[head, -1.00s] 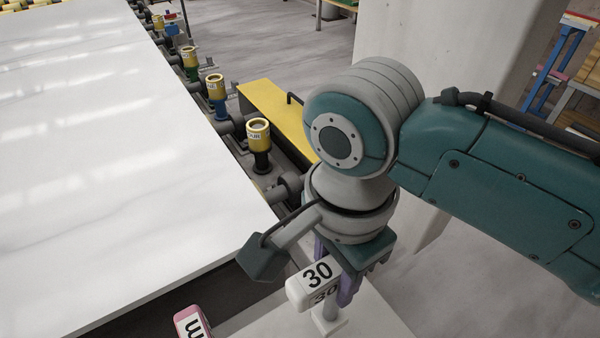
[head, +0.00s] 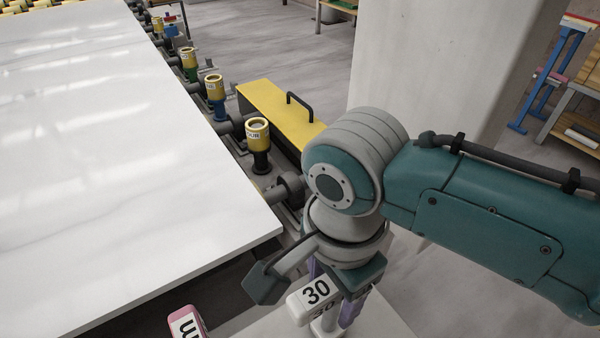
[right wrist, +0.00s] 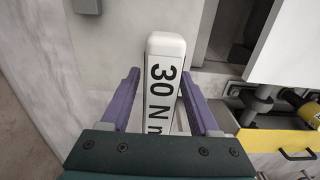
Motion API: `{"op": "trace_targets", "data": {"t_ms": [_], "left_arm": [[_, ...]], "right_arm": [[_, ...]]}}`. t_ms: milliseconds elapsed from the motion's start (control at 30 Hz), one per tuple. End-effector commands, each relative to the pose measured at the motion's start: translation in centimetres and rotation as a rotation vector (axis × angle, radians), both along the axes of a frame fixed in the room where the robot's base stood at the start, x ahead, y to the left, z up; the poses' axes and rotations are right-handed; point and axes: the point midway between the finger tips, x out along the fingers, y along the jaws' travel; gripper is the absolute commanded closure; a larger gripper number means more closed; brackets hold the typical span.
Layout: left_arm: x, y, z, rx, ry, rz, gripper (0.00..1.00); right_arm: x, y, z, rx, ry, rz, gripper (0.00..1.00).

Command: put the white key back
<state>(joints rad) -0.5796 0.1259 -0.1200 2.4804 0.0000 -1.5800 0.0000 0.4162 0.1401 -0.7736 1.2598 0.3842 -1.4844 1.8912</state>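The white key (head: 316,292) has a block-like head marked "30" in the head view. In the right wrist view the white key (right wrist: 163,90) reads "30 N" and part of an "m". My right gripper (head: 332,297) has its purple fingers on either side of it, and the key moves along with them. In the right wrist view the right gripper (right wrist: 160,85) shows the key between its fingers; the contact itself is hard to see. The key's lower end is over a pale surface (head: 385,325), partly cut off by the picture edge. My left gripper is out of view.
A pink key (head: 187,322) stands at the bottom, left of the white key. The big white slab (head: 120,170) fills the left side. Yellow-topped posts (head: 257,133) line its right edge, beside a yellow cover (head: 275,110) with a black handle. A pale pillar (head: 430,70) stands behind.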

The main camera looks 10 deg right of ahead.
Motion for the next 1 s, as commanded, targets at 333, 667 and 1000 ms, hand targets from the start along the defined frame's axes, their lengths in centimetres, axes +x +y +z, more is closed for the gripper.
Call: {"op": "trace_targets", "data": {"t_ms": [333,667,1000], "left_arm": [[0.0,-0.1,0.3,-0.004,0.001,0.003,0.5],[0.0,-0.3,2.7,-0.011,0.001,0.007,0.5],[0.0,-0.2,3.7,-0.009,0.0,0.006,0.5]], "right_arm": [[0.0,0.0,0.5,0.001,-0.002,0.001,0.33],[0.1,0.0,7.2,0.002,-0.003,0.001,0.33],[0.0,0.1,12.1,0.001,-0.001,0.001,0.33]]}}
